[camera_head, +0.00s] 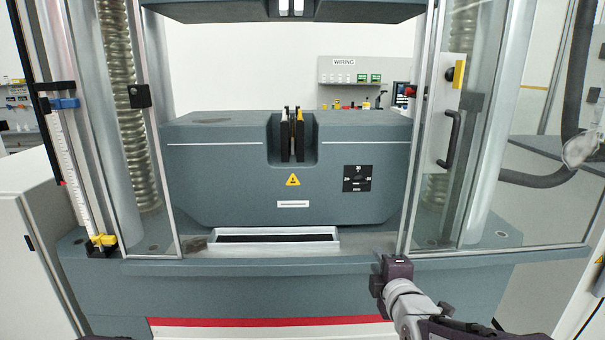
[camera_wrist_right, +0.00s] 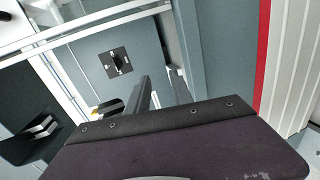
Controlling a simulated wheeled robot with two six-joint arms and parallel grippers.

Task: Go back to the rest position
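My right gripper (camera_head: 393,268) is low in front of the testing machine, right of centre in the head view, near the machine's front ledge. In the right wrist view its two grey fingers (camera_wrist_right: 160,92) stand apart with the machine's surface showing between them, and I see nothing held. Only a dark sliver at the bottom left edge of the head view may belong to my left arm; my left gripper is not visible. The grey lower block (camera_head: 240,180) of the machine carries a clamp with narrow upright jaws (camera_head: 292,135).
A light-rimmed tray (camera_head: 330,246) with a dark inside sits on the ledge below the block. A clear guard door with a black handle (camera_head: 449,140) stands at the right. The upper crosshead (camera_head: 230,12) hangs above.

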